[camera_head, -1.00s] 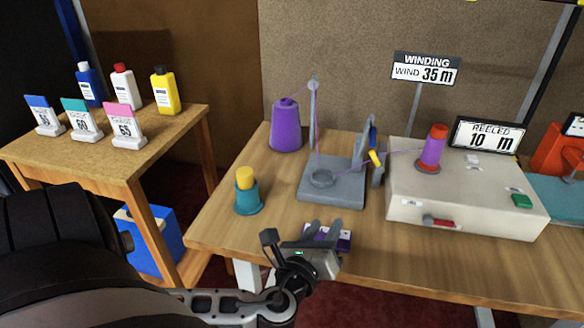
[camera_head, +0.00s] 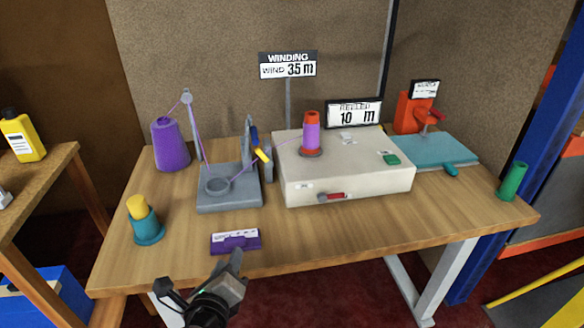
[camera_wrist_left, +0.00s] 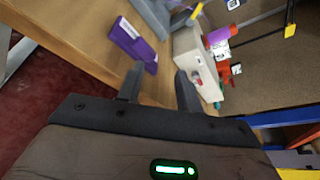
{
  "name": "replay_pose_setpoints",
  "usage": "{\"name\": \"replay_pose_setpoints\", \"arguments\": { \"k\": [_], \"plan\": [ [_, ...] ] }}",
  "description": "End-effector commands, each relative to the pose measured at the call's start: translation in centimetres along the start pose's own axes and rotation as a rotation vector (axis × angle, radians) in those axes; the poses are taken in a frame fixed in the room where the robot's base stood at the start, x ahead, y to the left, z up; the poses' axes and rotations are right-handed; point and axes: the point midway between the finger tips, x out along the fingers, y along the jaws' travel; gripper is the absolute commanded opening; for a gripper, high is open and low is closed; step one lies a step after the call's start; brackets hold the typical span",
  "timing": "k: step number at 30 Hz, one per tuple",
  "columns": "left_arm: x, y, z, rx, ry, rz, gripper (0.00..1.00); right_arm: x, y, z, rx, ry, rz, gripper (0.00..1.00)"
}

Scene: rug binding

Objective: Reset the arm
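My left gripper (camera_head: 236,270) is at the front edge of the wooden table, just in front of a purple card holder (camera_head: 235,241). In the left wrist view its two fingers (camera_wrist_left: 158,88) stand apart with nothing between them. The purple holder (camera_wrist_left: 133,42) lies on the table beyond the fingers, apart from them. My right gripper does not show in either view.
On the table (camera_head: 330,235) stand a purple thread cone (camera_head: 170,145), a grey stand (camera_head: 228,190), a teal and yellow pot (camera_head: 147,222), a white winder box (camera_head: 345,180) with a purple spool (camera_head: 311,137), a teal board (camera_head: 435,151) and a green cylinder (camera_head: 512,181).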

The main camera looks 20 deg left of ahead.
Motion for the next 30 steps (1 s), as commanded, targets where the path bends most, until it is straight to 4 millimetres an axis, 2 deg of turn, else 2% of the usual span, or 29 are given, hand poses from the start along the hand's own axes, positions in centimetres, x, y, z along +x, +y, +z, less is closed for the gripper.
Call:
{"name": "replay_pose_setpoints", "arguments": {
  "k": [4, 7, 8, 12, 15, 18, 22, 30],
  "plan": [
    [-0.2, 0.4, -0.9, -0.063, 0.034, 0.02, 0.36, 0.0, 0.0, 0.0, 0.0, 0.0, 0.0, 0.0],
    [-1.4, 1.8, -4.0, -0.315, 0.15, 0.105, 0.36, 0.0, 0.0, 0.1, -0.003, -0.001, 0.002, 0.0],
    [-2.0, 2.2, -5.4, -0.431, 0.196, 0.145, 0.36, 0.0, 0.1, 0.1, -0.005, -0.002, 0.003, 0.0],
    [-5.7, 3.1, -11.3, -1.089, 0.371, 0.368, 0.36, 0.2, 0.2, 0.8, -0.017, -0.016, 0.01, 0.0],
    [-7.9, 2.8, -13.7, -1.531, 0.419, 0.513, 0.36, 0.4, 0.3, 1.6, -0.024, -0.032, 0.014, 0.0],
    [-9.2, 2.3, -14.7, -1.856, 0.421, 0.613, 0.36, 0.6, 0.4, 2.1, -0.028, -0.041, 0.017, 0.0],
    [-9.9, 2.0, -15.0, -2.058, 0.41, 0.668, 0.36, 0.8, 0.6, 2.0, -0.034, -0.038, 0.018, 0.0],
    [-9.9, 1.9, -15.0, -2.079, 0.411, 0.674, 0.36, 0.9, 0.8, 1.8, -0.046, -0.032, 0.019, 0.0]
  ]
}}
